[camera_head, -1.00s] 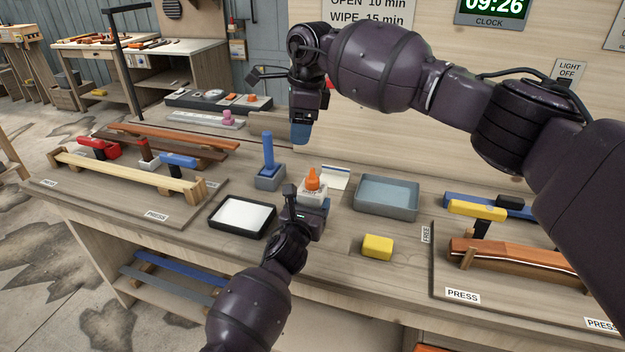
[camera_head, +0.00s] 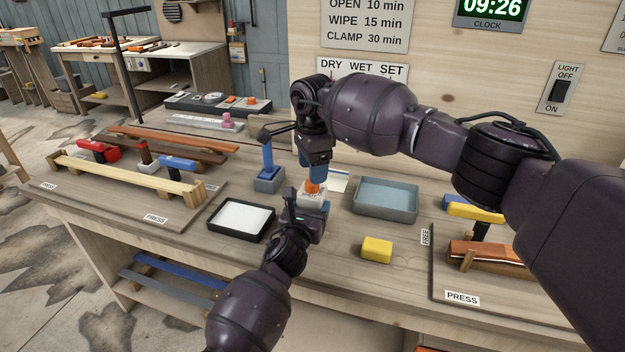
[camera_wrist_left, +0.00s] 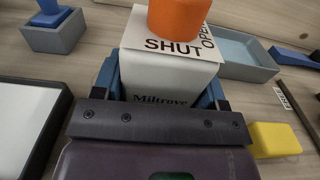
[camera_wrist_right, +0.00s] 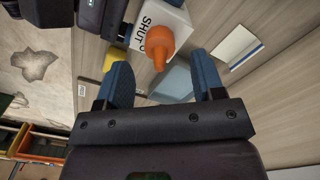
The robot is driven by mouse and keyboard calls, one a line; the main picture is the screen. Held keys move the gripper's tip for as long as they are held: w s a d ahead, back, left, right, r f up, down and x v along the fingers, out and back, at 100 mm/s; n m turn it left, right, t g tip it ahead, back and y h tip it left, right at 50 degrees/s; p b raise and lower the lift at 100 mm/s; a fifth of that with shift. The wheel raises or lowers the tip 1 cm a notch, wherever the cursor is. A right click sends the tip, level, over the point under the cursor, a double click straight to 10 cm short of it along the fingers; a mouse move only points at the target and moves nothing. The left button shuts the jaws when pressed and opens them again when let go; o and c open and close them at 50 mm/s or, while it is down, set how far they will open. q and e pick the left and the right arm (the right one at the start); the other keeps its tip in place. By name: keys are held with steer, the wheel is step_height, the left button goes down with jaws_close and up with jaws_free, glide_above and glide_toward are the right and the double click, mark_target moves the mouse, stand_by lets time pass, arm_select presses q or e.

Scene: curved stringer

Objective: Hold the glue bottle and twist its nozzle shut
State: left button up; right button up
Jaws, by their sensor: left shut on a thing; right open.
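The glue bottle (camera_head: 309,196) is a white block with an orange nozzle (camera_head: 312,186), upright on the bench. My left gripper (camera_wrist_left: 163,88) is shut on its white body, a blue pad on each side.
A black-rimmed white tray (camera_head: 212,222) lies left of the bottle and a blue-grey bin (camera_head: 387,212) right. A yellow block (camera_head: 377,248) is at front right. A blue-handled tool in a grey holder (camera_head: 268,182) stands close behind left. A white card (camera_head: 338,181) lies behind.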

steer(key=shift+f, duration=1.9)
steer(key=c, duration=0.9)
steer(key=shift+c, duration=0.2)
